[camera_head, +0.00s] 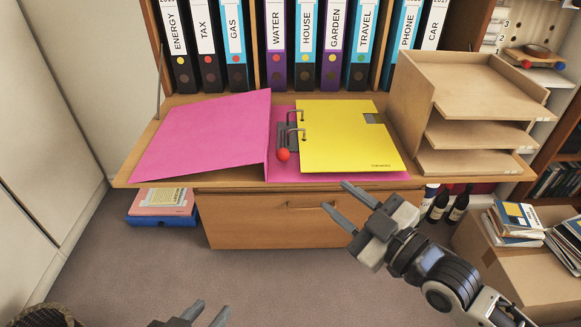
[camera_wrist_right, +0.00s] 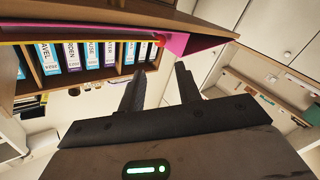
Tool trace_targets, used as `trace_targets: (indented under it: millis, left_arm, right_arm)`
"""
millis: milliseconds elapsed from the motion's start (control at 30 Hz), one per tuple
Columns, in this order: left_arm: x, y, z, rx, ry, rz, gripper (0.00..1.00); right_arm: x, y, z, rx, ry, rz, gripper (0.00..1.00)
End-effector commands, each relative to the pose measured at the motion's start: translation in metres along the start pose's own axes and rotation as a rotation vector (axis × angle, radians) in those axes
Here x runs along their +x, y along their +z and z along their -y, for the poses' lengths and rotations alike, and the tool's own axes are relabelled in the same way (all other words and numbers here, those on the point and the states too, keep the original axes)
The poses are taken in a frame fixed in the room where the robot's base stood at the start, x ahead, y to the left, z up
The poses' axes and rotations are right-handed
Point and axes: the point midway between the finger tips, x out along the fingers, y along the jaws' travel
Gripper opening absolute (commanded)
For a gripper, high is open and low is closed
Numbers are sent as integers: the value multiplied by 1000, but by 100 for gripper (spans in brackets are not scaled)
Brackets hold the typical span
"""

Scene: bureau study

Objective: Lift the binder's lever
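An open pink binder (camera_head: 205,134) lies on the desk with its cover spread to the left. A yellow folder (camera_head: 350,139) sits on its rings at the right. The binder's lever ends in a red ball (camera_head: 283,155) near the front edge; the red ball also shows in the right wrist view (camera_wrist_right: 159,40). My right gripper (camera_head: 342,197) is open and empty, in front of the desk edge, below and right of the lever, touching nothing. My left gripper (camera_head: 208,312) is at the bottom edge of the head view, its fingers apart, only partly in view, well away from the binder.
Upright labelled binders (camera_head: 275,45) line the shelf behind. A wooden letter tray (camera_head: 470,105) stands right of the yellow folder. A drawer (camera_head: 270,222) lies under the desk. Bottles (camera_head: 448,206) and a cardboard box (camera_head: 520,268) stand at the right. The floor in front is clear.

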Motion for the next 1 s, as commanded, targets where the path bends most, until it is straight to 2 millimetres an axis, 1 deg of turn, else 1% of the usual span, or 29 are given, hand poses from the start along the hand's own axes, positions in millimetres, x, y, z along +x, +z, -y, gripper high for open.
trace_targets:
  millis: [33, 400, 500, 600, 700, 800, 1000]
  left_arm:
    - [0, 0, 0, 0, 0, 0, 36]
    - [2, 2, 1, 1, -1, -4, 36]
    - [2, 3, 1, 2, -1, -5, 36]
    - [2, 3, 1, 3, -1, -6, 36]
    - [3, 3, 1, 3, -1, -8, 36]
    - [2, 3, 1, 3, -1, -8, 36]
    - [2, 4, 0, 3, 0, -6, 36]
  right_arm:
    - [11, -3, -1, 1, 2, -5, 34]
    - [91, -2, 0, 4, 1, -3, 34]
    - [109, 0, 0, 5, 1, 0, 34]
    - [123, 0, 0, 4, 1, 1, 34]
    - [133, 0, 0, 3, 0, 2, 34]
    - [138, 0, 0, 3, 0, 2, 34]
    - [139, 0, 0, 3, -1, 3, 34]
